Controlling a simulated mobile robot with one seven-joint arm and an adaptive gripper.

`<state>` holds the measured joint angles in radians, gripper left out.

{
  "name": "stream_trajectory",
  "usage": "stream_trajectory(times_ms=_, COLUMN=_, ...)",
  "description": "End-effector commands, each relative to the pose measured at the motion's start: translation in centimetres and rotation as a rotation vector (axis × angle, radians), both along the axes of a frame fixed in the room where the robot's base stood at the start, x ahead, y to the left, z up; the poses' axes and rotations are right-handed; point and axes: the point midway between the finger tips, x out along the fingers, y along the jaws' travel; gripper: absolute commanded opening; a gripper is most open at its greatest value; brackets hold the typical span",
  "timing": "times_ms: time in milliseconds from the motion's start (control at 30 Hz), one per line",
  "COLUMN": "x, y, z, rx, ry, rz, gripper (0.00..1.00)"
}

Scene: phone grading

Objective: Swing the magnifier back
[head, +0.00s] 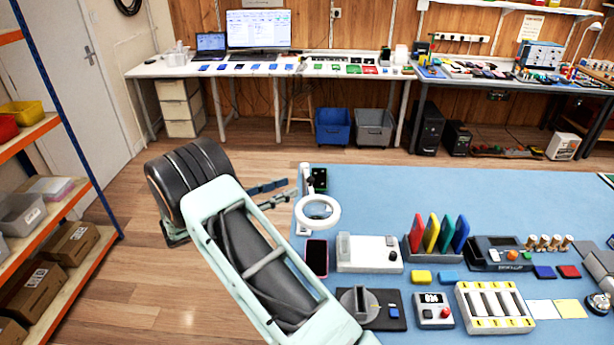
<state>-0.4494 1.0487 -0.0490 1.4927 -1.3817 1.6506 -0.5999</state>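The magnifier is a white ring lens (317,211) on a short white arm, near the left edge of the blue work mat. I cannot tell whether a fingertip touches the magnifier's arm. My arm hides the gripper's base.
A phone (316,258) lies below the magnifier. A white device (369,253) and a rack of coloured cards (432,257) stand to its right. A dark device with green lights (319,179) is just behind. The blue mat (400,190) is clear at the back. Shelves (70,210) stand far left.

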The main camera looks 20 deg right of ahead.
Motion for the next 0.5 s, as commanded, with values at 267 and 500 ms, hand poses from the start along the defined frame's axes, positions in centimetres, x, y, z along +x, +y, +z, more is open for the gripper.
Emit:
stream_trajectory(times_ms=267, x=1.1, y=-5.4, z=0.2, rx=0.002, ry=-0.001, rz=-0.004, gripper=0.31)
stream_trajectory(times_ms=500, x=1.8, y=-7.9, z=0.1, rx=0.003, ry=-0.002, rz=-0.001, gripper=0.31)
